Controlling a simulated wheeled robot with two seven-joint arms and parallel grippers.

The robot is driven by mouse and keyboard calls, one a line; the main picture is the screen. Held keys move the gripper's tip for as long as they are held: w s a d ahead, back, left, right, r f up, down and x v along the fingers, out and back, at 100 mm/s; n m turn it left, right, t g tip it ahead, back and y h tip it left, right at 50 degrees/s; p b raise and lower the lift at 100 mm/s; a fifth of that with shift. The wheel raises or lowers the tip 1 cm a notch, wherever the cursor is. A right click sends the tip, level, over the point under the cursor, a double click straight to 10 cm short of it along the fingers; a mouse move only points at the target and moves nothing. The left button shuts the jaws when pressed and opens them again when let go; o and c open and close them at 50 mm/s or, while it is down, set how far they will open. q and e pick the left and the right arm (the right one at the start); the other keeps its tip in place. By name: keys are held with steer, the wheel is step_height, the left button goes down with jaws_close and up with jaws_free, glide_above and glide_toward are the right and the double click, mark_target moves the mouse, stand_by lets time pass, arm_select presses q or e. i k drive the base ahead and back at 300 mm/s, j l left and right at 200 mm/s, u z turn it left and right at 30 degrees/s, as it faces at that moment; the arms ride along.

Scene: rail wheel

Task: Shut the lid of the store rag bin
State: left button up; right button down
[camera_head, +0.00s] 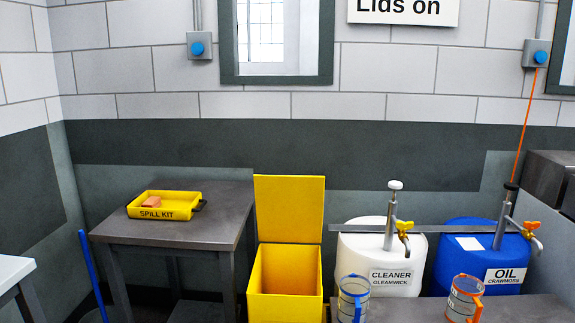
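A yellow bin (284,306) stands on the floor in the lower middle of the head view, between a dark table and a white drum. Its yellow lid (289,209) is open, standing upright at the back edge of the bin. The bin carries no label that I can see. Its brownish inside shows, but I cannot make out any rags. Neither of my grippers is in view.
A dark table (172,226) with a yellow spill kit tray (164,213) stands left of the bin. A white cleaner drum (378,254) and a blue oil drum (468,268) stand right. Two measuring jugs, one blue-handled (352,296) and one orange-handled (466,296), stand on a front surface.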

mark_target(289, 210)
steer(key=i+j+u, duration=0.15)
steer(key=i+j, duration=0.25)
steer(key=j, duration=0.2)
steer(key=i+j+u, duration=0.15)
steer(key=i+j, duration=0.3)
steer(key=j, duration=0.1)
